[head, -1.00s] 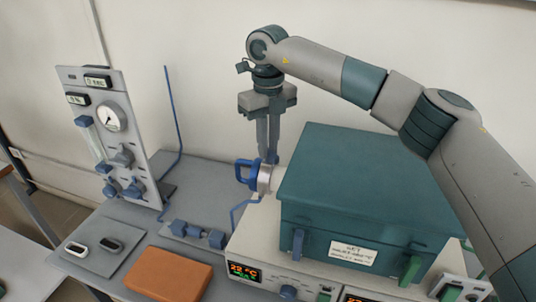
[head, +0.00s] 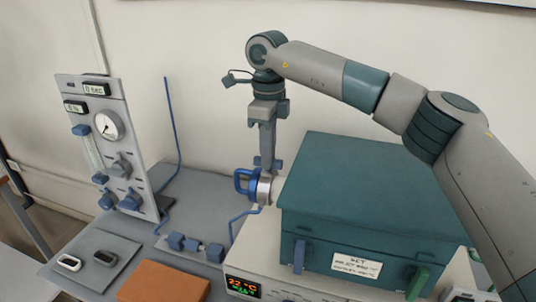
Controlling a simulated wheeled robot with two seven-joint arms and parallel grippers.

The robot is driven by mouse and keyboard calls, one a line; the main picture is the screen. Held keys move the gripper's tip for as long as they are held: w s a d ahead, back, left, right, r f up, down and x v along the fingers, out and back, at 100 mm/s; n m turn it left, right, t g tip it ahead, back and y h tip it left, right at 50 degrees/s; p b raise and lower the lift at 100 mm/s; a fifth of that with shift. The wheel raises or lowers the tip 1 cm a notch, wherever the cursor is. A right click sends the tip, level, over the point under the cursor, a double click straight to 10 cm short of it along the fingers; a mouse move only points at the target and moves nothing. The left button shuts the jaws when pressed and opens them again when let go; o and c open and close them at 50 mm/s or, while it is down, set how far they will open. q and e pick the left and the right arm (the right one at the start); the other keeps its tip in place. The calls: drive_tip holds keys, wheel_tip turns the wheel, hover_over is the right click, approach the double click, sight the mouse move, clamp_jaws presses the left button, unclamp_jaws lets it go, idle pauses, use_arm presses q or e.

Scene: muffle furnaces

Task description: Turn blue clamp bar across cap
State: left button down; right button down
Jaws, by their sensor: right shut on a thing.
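The cap (head: 265,190) is a short silver cylinder on the left side of the teal furnace, with a blue loop handle (head: 242,182) facing left. My right gripper (head: 268,160) points straight down just above the cap and is shut. Small blue ends of what looks like the clamp bar (head: 278,165) show on both sides of its fingertips. The fingers hide the middle of the bar, so its exact angle across the cap is hard to tell. My left gripper is out of view.
The teal furnace (head: 350,190) stands right of the cap on a white control base (head: 245,285). A gauge panel (head: 105,145) and a thin blue tube (head: 172,120) stand to the left. Blue fittings (head: 195,246), an orange block (head: 158,286) and a grey mat (head: 90,262) lie in front.

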drive_tip(key=shift+r, duration=0.1)
drive_tip(key=c, duration=1.7)
unclamp_jaws()
